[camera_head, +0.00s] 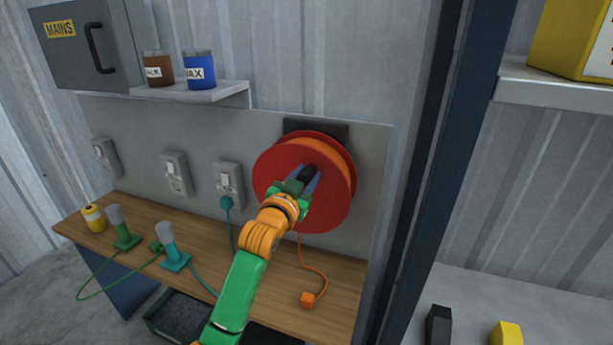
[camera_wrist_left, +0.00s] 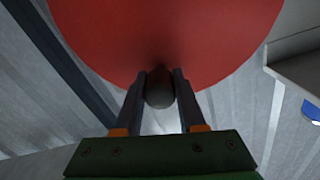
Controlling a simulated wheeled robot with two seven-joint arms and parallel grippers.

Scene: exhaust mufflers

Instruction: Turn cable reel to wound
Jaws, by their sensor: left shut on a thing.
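The cable reel (camera_head: 333,212) is a red disc with an orange cable drum behind it, mounted on the grey wall panel. Its red face also fills the top of the left wrist view (camera_wrist_left: 165,30). An orange cable (camera_head: 313,266) hangs from the reel to an orange plug (camera_head: 308,299) on the bench. My left gripper (camera_head: 306,176) is at the front of the reel, shut on its dark knob (camera_wrist_left: 160,88), one finger on each side. The arm hides part of the reel's lower left. My right gripper is not in view.
A wooden bench (camera_head: 190,258) runs below the panel with teal and green plugged tools (camera_head: 172,250) at its left. Wall sockets (camera_head: 229,182) sit left of the reel. A shelf (camera_head: 215,93) with two jars is above. A dark post (camera_head: 440,180) stands right of the panel.

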